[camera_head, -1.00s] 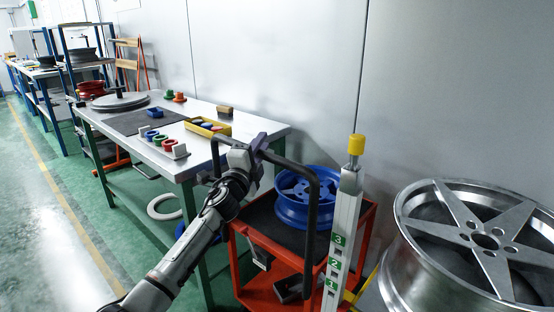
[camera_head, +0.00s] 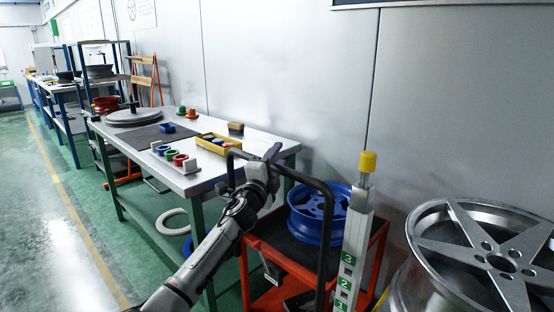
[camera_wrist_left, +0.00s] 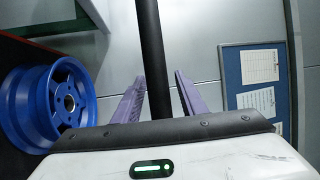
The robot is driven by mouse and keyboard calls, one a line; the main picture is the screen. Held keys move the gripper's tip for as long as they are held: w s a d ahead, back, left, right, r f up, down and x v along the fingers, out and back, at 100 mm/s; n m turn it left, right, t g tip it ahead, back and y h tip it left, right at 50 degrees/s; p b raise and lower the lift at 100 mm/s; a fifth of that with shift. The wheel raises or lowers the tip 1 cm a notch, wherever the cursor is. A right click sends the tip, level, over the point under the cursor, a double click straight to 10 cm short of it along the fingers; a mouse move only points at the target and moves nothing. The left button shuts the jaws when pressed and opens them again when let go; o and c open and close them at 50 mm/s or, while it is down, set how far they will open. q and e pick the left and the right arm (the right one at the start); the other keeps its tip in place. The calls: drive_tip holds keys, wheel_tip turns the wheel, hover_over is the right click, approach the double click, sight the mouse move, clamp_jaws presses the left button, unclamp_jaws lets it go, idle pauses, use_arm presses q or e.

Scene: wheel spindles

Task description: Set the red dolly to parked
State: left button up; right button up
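The red dolly (camera_head: 255,262) stands at the lower middle in the head view, with a black deck and a black tube handle (camera_head: 328,225). A blue wheel rim (camera_head: 318,213) rests on its deck and also shows in the left wrist view (camera_wrist_left: 25,105). My left gripper (camera_head: 272,154) is at the top of the handle. In the left wrist view the dark handle bar (camera_wrist_left: 153,60) passes between the two purple fingers (camera_wrist_left: 160,92). A gap shows between bar and right finger, so they look open around it. The dolly's wheels and my right gripper are out of sight.
A workbench (camera_head: 200,178) with coloured rings and a yellow tray (camera_head: 217,143) stands left of the dolly. A pale post with numbers and a yellow cap (camera_head: 368,161) stands close on the right. Green floor at left is open.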

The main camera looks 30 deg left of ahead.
use_arm(q)
drive_tip(key=p+v, duration=0.1)
drive_tip(key=v, duration=0.9)
drive_tip(key=shift+s+p, duration=0.15)
drive_tip(key=shift+p, duration=0.2)
